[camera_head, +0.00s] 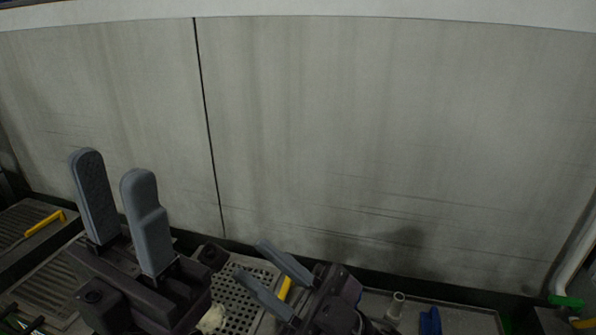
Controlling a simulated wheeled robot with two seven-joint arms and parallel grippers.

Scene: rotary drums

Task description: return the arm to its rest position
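My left gripper (112,167) stands at the left of the head view with its two grey fingers pointing up. The fingers are apart with nothing between them, so it is open and empty. My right gripper (251,260) is lower, near the bottom middle, with its fingers pointing to the upper left. Its fingers are also apart, and I see nothing held between them. It shows over a perforated metal plate (232,312); whether it touches the plate I cannot tell.
A large grey wall panel (400,130) fills the back. A yellow-handled tool (45,223) lies on a slatted grate at the left. A pale cylinder (397,303) and a blue object (430,321) are at the bottom right. A white pipe (575,262) runs at the right edge.

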